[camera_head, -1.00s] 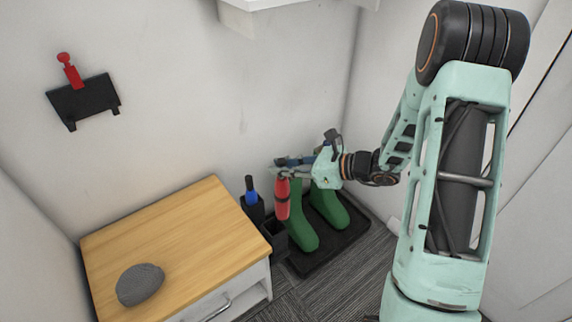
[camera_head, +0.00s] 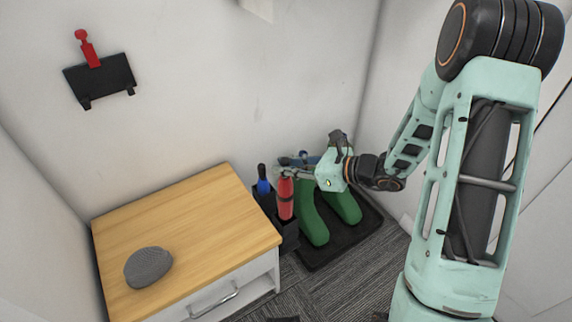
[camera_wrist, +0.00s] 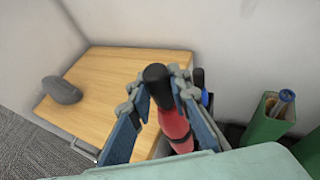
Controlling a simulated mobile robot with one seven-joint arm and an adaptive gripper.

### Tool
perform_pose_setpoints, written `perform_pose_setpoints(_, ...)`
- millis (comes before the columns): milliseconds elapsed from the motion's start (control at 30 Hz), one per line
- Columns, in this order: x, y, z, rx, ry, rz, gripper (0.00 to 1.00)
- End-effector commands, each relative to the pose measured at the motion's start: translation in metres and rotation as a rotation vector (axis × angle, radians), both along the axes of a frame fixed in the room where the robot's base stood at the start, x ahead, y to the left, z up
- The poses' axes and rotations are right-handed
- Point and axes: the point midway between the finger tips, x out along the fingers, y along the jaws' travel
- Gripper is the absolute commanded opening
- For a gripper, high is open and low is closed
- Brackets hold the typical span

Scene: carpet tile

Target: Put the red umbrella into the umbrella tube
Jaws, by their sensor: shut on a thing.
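The red umbrella (camera_head: 286,199) hangs upright in my gripper (camera_head: 284,172), which is shut on it near its top. In the wrist view, the umbrella's black handle (camera_wrist: 156,76) rises between the fingers and its red body (camera_wrist: 174,124) runs down below them. The dark umbrella tube (camera_head: 290,238) stands right of the cabinet. The umbrella's lower end meets the tube's mouth and seems to be at least partly inside; how deep I cannot tell. A blue umbrella (camera_head: 263,186) stands in the dark tube part just behind and to the left.
Green boots (camera_head: 313,220) stand on a black tray (camera_head: 343,240) close to the right of the tube. A wooden-topped cabinet (camera_head: 180,230) with a grey rounded object (camera_head: 148,268) is on the left. A black wall holder (camera_head: 100,80) with a red item hangs above.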

Motion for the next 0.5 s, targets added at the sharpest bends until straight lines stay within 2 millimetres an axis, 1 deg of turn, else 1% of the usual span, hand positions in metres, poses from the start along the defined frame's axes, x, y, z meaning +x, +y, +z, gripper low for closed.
perform_pose_setpoints(33,0.0,0.0,-0.004,0.002,-0.001,0.0,0.0)
perform_pose_setpoints(500,0.0,0.0,-0.028,0.0,-0.001,0.0,0.0)
